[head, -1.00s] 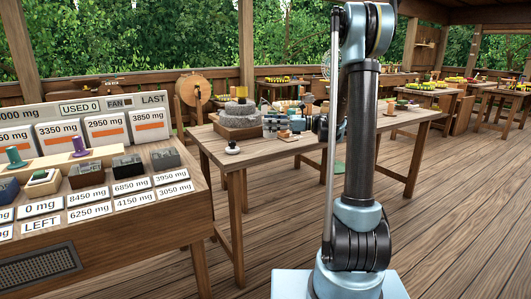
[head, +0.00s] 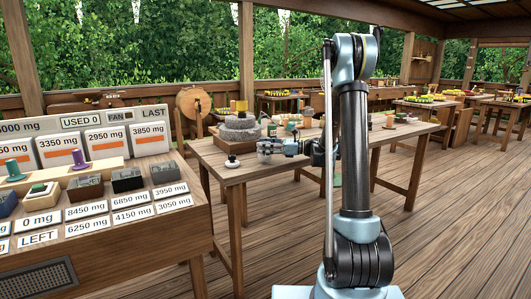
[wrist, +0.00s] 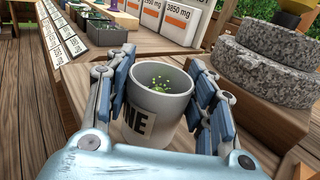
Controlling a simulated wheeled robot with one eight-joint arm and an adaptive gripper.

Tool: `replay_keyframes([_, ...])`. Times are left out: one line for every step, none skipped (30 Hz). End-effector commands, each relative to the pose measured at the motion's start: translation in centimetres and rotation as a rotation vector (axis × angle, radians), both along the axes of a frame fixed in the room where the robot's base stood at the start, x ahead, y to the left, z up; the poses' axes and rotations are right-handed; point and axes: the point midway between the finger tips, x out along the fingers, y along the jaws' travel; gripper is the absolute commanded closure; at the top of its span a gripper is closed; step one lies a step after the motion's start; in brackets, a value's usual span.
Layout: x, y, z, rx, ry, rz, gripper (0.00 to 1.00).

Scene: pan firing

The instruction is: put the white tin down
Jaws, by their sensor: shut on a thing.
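The white tin (wrist: 150,112) is a round, open-topped cup with a dark-lettered label ending in "NE" and small green bits inside. In the wrist view it is upright between the two blue-padded fingers of my gripper (wrist: 162,68), which is shut on it. In the head view my gripper (head: 272,147) is low over the near part of the wooden table (head: 270,171), right of the grey stone. I cannot make out the tin clearly there.
Stacked grey round stones (wrist: 270,72) on a wooden block stand close to the right of the tin in the wrist view. A small white item with a dark knob (head: 232,162) sits near the table's left edge. A slanted panel with labels and weights (head: 105,195) stands left.

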Motion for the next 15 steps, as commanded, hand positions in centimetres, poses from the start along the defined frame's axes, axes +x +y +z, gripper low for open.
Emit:
replay_keyframes([0.0,0.0,-0.7,0.0,0.0,0.0,0.75])
replay_keyframes([0.0,0.0,-1.1,0.0,0.0,0.0,0.75])
replay_keyframes([0.0,0.0,-1.4,0.0,0.0,0.0,0.75])
replay_keyframes([0.0,0.0,-1.6,0.0,0.0,0.0,0.75])
replay_keyframes([0.0,0.0,-1.7,0.0,0.0,0.0,0.75])
replay_keyframes([0.0,0.0,-1.8,0.0,0.0,0.0,0.75])
replay_keyframes([-0.1,0.0,-1.8,0.0,0.0,0.0,0.75])
replay_keyframes([-0.1,0.0,-1.8,0.0,0.0,0.001,0.75])
replay_keyframes([-0.1,0.0,-1.8,0.0,0.0,0.001,0.75])
replay_keyframes([-0.1,0.0,-1.8,0.0,0.0,0.001,0.75])
replay_keyframes([-0.1,0.0,-1.8,0.0,0.0,0.001,0.75])
replay_keyframes([-0.1,0.0,-1.8,0.0,0.0,0.001,0.75])
replay_keyframes([-0.1,0.0,-1.8,0.0,0.0,0.001,0.75])
replay_keyframes([0.0,0.0,-1.9,0.0,0.0,0.001,0.75])
replay_keyframes([0.0,0.0,-2.0,0.0,0.0,0.001,0.75])
